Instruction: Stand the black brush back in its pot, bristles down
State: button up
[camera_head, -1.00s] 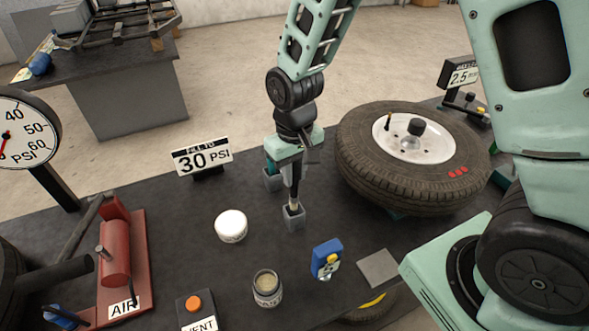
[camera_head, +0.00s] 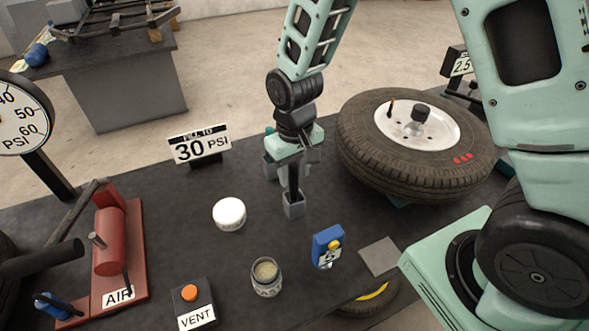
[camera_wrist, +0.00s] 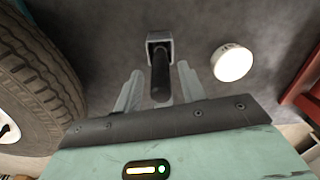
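The black brush stands upright in the square grey pot (camera_head: 293,210), handle up. Its dark handle (camera_head: 293,177) shows above the rim; its bristles are hidden inside. In the wrist view, the handle (camera_wrist: 160,78) points toward me, and the pot's rim (camera_wrist: 159,36) shows around its far end. My gripper (camera_wrist: 159,86) is open, with one finger on each side of the handle and a visible gap to each. In the head view, my gripper (camera_head: 294,162) is above the pot, around the upper handle.
A second grey holder (camera_head: 269,170) stands close behind, partly hidden by my gripper. The tyre (camera_head: 375,165) is close on the right. The 30 PSI sign (camera_head: 199,148) is to the left.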

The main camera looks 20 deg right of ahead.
jog(key=shift+r, duration=0.1)
notch_tip(320, 180, up, 17)
jog(key=shift+r+b, duration=0.15)
jog(key=shift+b, duration=0.8)
dwell(0.5)
jog(key=s+a+f+n, duration=0.1)
jog(key=s+a+n, duration=0.1)
jog(key=s, duration=0.4)
jog(key=s+a+f+n, duration=0.2)
jog(key=s, duration=0.5)
jog(key=s+a+f+n, duration=0.2)
jog(key=s, duration=0.5)
jog(key=shift+a+f+y, duration=0.15)
jog(key=shift+f+y, duration=0.05)
jog(key=shift+y, duration=0.1)
